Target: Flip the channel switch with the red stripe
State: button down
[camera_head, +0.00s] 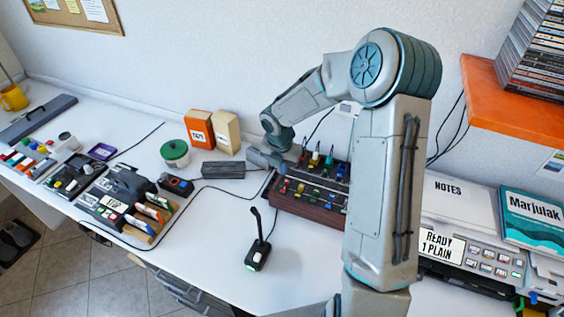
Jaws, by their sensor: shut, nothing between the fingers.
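The channel panel (306,207) is a dark red-brown box with rows of small coloured switches on its top. It stands on the white desk, partly behind my arm, which hides its right part. Several switches have coloured tips or bands, some of them red; they are too small for me to tell which one carries the red stripe. My gripper (267,160) is shut and empty at the panel's back left corner. I cannot tell whether it touches the panel or a switch.
A microphone (257,250) stands in front of the panel. A dark grey block (223,170), orange box (199,129) and green-lidded pot (175,153) are to the left. An orange shelf (520,103) juts out at upper right. The front middle desk is mostly clear.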

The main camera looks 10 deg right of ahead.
aim_at(284, 188)
jog(key=f, duration=0.5)
jog(key=w+f, duration=0.1)
jog(key=f, duration=0.2)
jog(key=shift+d+f, duration=0.3)
